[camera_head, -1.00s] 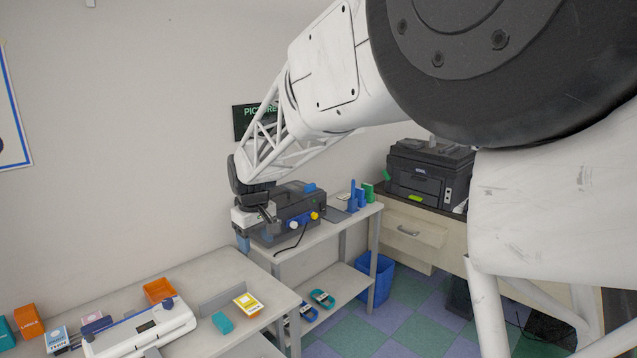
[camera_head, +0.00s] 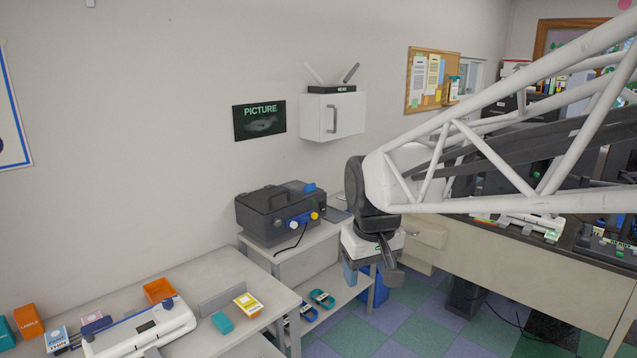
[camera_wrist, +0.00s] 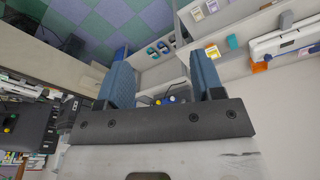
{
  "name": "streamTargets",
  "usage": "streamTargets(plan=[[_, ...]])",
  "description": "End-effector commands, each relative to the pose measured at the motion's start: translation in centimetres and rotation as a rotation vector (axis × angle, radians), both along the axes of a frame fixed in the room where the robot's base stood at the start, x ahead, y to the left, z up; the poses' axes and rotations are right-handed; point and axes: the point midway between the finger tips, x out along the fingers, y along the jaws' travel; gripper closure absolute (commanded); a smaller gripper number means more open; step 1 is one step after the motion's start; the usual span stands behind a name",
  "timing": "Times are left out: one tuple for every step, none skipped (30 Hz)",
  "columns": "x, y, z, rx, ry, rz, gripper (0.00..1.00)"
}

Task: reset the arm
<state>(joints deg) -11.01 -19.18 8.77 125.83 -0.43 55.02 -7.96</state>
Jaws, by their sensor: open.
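My gripper (camera_head: 358,272) hangs from the end of my white lattice arm, right of the dark case, in front of the small grey stand. In the wrist view its two blue fingers stand wide apart, with an empty gap (camera_wrist: 163,65) between them. It is open and holds nothing. The dark case (camera_head: 268,217) with blue and yellow knobs sits on the stand, apart from the gripper. The knobs show small beyond the fingers in the wrist view.
A grey table (camera_head: 215,268) at the lower left holds a white binding device (camera_head: 140,330), orange boxes and small packs. A white cabinet (camera_head: 332,117) hangs on the wall. A long counter (camera_head: 520,262) with machines runs along the right. Checkered floor lies between.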

Motion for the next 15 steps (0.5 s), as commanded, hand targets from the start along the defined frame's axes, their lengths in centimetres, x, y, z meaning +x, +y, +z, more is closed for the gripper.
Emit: streamTargets(plan=[[-1.4,-1.1,0.0,0.002,-0.005,-0.025,0.39],[-2.1,-1.5,-0.1,0.004,-0.008,-0.039,0.39],[-3.1,-2.2,-0.2,0.006,-0.012,-0.058,0.39],[-3.8,-2.7,-0.3,0.007,-0.015,-0.072,0.39],[-4.6,-3.2,-0.3,0.009,-0.018,-0.086,0.39],[-5.6,-3.7,-0.5,0.01,-0.02,-0.104,0.39],[-6.3,-4.2,-0.6,0.012,-0.023,-0.119,0.39],[-7.1,-4.6,-0.9,0.014,-0.024,-0.133,0.39],[-8.1,-5.2,-1.0,0.015,-0.028,-0.151,0.39],[-8.8,-5.6,-1.2,0.016,-0.03,-0.164,0.39],[-9.5,-6.0,-1.4,0.018,-0.033,-0.179,0.39],[-10.6,-6.5,-1.6,0.02,-0.036,-0.198,0.39],[-11.3,-6.8,-1.8,0.021,-0.04,-0.212,0.39],[-12.0,-7.1,-2.1,0.022,-0.042,-0.226,0.39],[-13.0,-7.6,-2.4,0.024,-0.045,-0.244,0.39]])
